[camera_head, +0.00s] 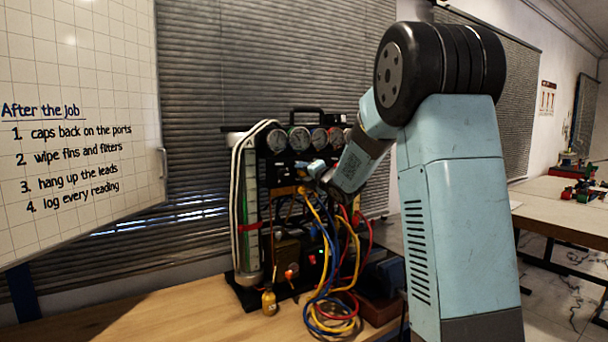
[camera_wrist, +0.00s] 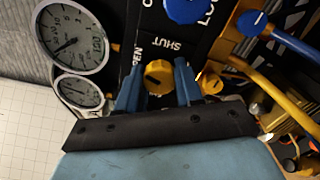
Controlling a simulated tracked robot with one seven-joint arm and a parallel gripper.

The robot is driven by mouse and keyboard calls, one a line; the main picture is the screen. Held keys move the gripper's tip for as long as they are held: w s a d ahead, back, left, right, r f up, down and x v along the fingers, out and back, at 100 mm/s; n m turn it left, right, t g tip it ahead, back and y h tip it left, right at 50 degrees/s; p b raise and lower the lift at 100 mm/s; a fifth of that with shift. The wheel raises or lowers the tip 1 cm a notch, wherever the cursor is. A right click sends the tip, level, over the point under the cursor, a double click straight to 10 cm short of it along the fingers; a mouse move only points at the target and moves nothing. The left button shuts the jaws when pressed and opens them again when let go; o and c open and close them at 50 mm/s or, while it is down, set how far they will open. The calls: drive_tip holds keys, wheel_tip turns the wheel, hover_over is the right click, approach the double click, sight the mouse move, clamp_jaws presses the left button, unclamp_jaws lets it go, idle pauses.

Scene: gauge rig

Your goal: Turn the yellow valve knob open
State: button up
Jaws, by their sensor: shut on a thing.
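The yellow valve knob (camera_wrist: 158,77) sits on the rig's black panel in the wrist view, between my gripper's two blue fingers. My gripper (camera_wrist: 157,84) is shut on it, one finger on each side. The word SHUT stands upside down above the knob, and a partly covered label ending in "PEN" runs beside the left finger. I cannot tell the knob's exact pointing direction. In the head view my gripper (camera_head: 313,169) reaches the front of the gauge rig (camera_head: 283,165) below its row of dials; the knob cannot be made out there.
A blue knob (camera_wrist: 187,8) is close above the yellow one, and two white gauges (camera_wrist: 72,36) lie to the left. Blue and yellow hoses (camera_head: 335,315) hang down the rig's front and coil on the bench. A small yellow bottle (camera_head: 269,300) stands at the rig's foot.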

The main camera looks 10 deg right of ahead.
drive_tip(key=n, duration=0.3)
drive_tip(key=shift+f, duration=0.35)
drive_tip(key=shift+n, duration=0.5)
drive_tip(key=o, duration=0.8)
drive_tip(key=shift+c, duration=0.2)
drive_tip(key=shift+o, duration=1.4)
drive_tip(key=shift+r, duration=0.2)
drive_tip(key=v, duration=1.3)
drive_tip(key=shift+s, duration=0.35)
drive_tip(key=shift+d, duration=0.15)
